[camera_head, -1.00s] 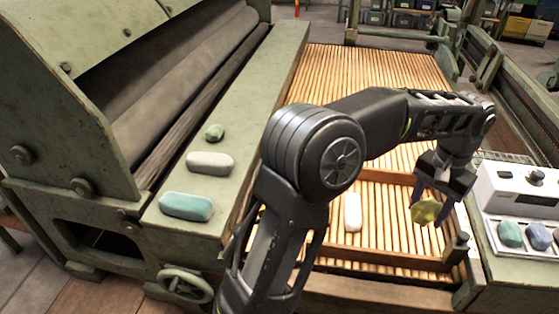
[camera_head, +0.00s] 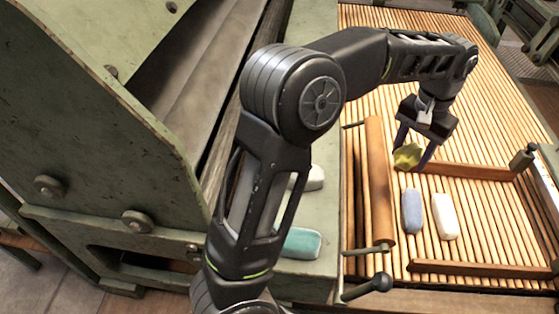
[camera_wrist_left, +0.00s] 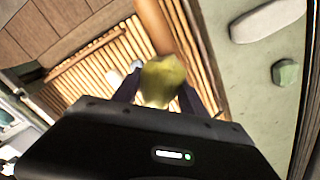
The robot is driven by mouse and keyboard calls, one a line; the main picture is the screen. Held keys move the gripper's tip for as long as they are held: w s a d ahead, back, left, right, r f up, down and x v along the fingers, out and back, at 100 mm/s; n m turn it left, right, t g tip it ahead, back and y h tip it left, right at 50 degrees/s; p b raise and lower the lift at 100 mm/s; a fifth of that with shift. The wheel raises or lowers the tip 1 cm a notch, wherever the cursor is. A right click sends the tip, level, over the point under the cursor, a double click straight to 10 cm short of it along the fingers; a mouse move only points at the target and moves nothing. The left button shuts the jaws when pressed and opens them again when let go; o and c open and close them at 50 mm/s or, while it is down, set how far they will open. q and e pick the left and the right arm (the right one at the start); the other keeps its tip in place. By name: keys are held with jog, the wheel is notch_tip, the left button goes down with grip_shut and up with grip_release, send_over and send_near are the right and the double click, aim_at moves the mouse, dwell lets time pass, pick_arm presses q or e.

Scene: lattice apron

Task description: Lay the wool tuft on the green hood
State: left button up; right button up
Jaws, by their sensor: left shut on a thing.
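My left gripper (camera_head: 414,160) is shut on a yellow-green wool tuft (camera_head: 407,156) and holds it above the slatted apron, right of the wooden roller. In the left wrist view the tuft (camera_wrist_left: 162,82) sits between the two dark fingers. The green machine stands on the left in the head view, with a sloped green cover (camera_head: 90,110) and a flat green ledge (camera_head: 322,120) along its right side. I cannot tell for certain which of these is the hood. My arm hides part of the ledge. My right gripper is not in view.
A teal piece (camera_head: 300,243) and a partly hidden pale piece (camera_head: 314,178) lie on the ledge. A blue piece (camera_head: 411,210) and a white piece (camera_head: 444,215) lie on the slats (camera_head: 490,115). A wooden roller (camera_head: 379,180) stands between ledge and gripper. Wooden bars cross the slats.

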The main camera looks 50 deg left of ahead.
pick_arm(q)
jog(key=shift+a, duration=0.3)
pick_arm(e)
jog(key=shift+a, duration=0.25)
pick_arm(q)
jog(key=shift+d, duration=0.1)
